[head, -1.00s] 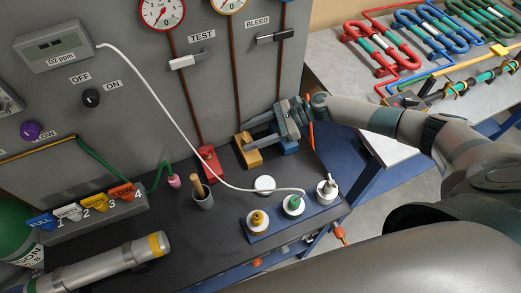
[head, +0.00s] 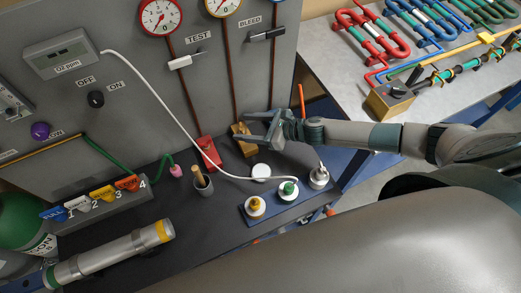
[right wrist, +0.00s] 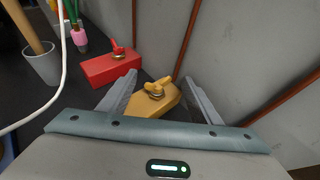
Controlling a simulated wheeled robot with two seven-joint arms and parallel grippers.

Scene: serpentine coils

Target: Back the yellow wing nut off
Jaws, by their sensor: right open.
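The yellow wing nut (right wrist: 154,88) sits on top of a yellow block (right wrist: 160,104) in the right wrist view, with a silver washer or stud under it. In the head view the yellow block (head: 244,141) stands at the foot of a brown pipe on the panel. My right gripper (right wrist: 160,88) is open. Its two fingers show either side of the yellow block in the wrist view, and I see no contact with the nut. In the head view the right gripper (head: 254,129) is just right of the block and partly hides it. My left gripper is not in view.
A red block (right wrist: 110,66) with a red wing nut (right wrist: 117,48) stands left of the yellow one. A grey cup (head: 203,186), a white cable (head: 165,105) and a blue tray (head: 262,208) of capped fittings are nearby. The grey panel rises close behind.

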